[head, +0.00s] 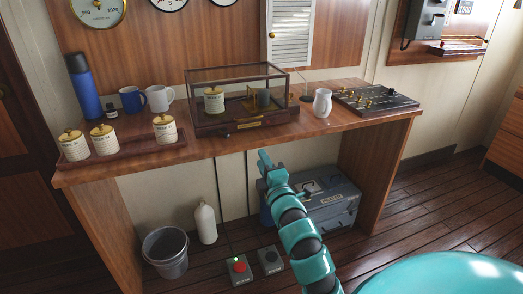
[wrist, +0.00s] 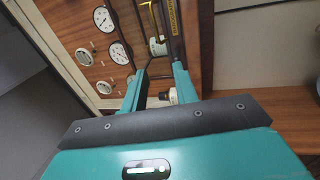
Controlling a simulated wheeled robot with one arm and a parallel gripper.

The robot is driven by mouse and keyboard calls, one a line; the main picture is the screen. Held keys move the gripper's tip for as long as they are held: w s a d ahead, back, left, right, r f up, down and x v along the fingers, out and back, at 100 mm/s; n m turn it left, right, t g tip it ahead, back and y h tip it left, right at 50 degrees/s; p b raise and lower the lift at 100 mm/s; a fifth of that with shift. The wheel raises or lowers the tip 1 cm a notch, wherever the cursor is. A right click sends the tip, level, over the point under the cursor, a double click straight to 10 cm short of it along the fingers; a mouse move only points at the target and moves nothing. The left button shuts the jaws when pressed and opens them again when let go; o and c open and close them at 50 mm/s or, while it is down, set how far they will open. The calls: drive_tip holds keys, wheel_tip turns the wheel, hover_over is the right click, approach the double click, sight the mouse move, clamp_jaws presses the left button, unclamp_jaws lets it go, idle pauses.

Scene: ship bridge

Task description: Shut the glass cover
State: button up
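The glass case (head: 190,103) stands on the wooden desk, with thin dark framing, clear panes and a dark wooden base with a brass plate. A cream canister (head: 214,101) and a brass-and-dark object (head: 263,98) show through its glass. I cannot tell how far the cover stands open. My gripper (head: 264,158) is in front of the desk's front edge, below and apart from the case. In the wrist view my gripper (wrist: 160,75) has its two fingers apart with nothing held between them. Dark framing and a yellow plate (wrist: 172,16) show beyond the fingers.
On the desk (head: 320,123), a canister rack (head: 120,151), mugs (head: 159,98) and a blue flask (head: 84,88) stand left of the case. Below are a bucket (head: 166,254) and a toolbox (head: 325,200).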

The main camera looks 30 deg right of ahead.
drive_tip(key=shift+s+a+p, duration=0.1)
drive_tip(key=shift+s+p, duration=0.15)
drive_tip(key=shift+p, duration=0.05)
idle(0.5)
